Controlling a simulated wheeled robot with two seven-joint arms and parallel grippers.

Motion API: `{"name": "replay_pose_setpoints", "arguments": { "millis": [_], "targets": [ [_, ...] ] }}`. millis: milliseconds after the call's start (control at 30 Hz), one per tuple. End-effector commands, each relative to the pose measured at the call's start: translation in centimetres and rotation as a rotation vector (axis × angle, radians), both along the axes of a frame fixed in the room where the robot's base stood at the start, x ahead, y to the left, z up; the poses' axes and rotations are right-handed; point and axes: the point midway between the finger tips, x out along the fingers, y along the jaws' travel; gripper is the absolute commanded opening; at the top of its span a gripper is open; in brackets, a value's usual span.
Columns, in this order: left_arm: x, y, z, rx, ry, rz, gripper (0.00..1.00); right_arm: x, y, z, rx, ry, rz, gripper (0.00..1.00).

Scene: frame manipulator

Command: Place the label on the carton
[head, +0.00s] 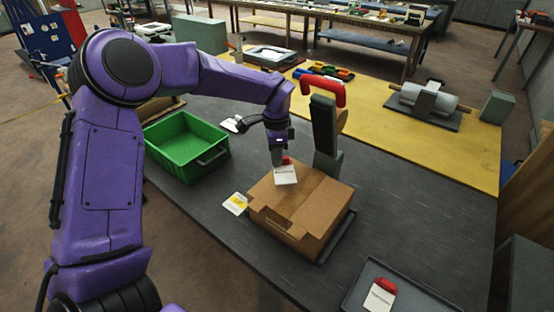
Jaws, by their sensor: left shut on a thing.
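A brown cardboard carton (318,207) stands closed on the dark worktop, right of the picture's middle. My left gripper (281,159) points down over the carton's back left part. It is shut on a white label with a red grip (286,175). The label overlaps the carton's top in the picture; I cannot tell whether it touches it. A second white label with a red grip (380,297) lies in a dark tray (352,289) at the bottom right. My right gripper is not in view.
A grey-green post with a red handle (324,128) stands right behind the carton. A green bin (167,138) sits to the left, and a white and yellow card (235,203) lies by the carton's left side. The worktop (420,215) right of the carton is clear.

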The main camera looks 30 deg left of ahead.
Motion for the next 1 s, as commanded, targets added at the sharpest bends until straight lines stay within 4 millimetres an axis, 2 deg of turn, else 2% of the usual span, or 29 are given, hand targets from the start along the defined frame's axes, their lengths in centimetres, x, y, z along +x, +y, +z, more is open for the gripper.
{"name": "replay_pose_setpoints", "arguments": {
  "millis": [133, 300, 667, 700, 767, 800, 1000],
  "targets": [
    [0.8, 0.3, -1.4, 0.002, 0.004, -0.001, 0.0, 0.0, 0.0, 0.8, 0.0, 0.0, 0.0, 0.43],
    [0.8, 0.2, -3.9, 0.001, 0.001, -0.001, 0.0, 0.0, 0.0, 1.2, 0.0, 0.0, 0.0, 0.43],
    [0.8, 0.2, -4.5, -0.001, -0.001, 0.0, 0.0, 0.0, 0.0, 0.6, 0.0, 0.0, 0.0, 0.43],
    [0.8, 0.2, -4.5, 0.001, -0.001, 0.0, 0.19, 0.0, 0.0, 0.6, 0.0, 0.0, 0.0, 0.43],
    [0.8, 0.2, -4.4, 0.001, -0.001, 0.0, 0.39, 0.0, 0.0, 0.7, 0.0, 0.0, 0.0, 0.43],
    [0.8, 0.2, -4.4, 0.001, -0.001, 0.0, 0.41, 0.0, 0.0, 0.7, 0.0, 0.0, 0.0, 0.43],
    [0.8, 0.2, -4.3, 0.001, -0.001, 0.0, 0.41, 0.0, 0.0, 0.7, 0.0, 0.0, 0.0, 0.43]
  ]
}}
